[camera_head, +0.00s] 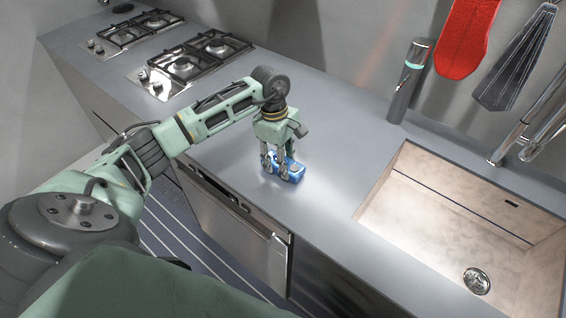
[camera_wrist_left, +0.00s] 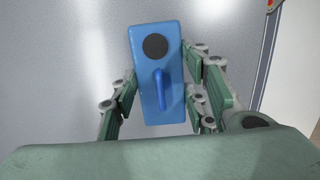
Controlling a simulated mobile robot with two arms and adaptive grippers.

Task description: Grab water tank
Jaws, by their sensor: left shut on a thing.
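The water tank is a small blue box (camera_head: 291,172) at the grey counter between the stove and the sink. In the left wrist view the blue tank (camera_wrist_left: 155,75) shows a round dark cap and a raised blue handle on its upper face. My left gripper (camera_head: 279,165) points down over the tank, with fingers on both sides of it. In the wrist view the left gripper (camera_wrist_left: 165,95) is shut on the tank's sides. I cannot tell whether the tank touches the counter or is slightly above it. My right gripper is not in view.
A sink (camera_head: 450,230) lies to the right, with a tap (camera_head: 530,130) behind it. A dark cylinder (camera_head: 407,82) stands by the back wall. Gas burners (camera_head: 190,62) are at the back left. A red mitt (camera_head: 466,38) and a grey utensil (camera_head: 514,62) hang above. The counter around the tank is clear.

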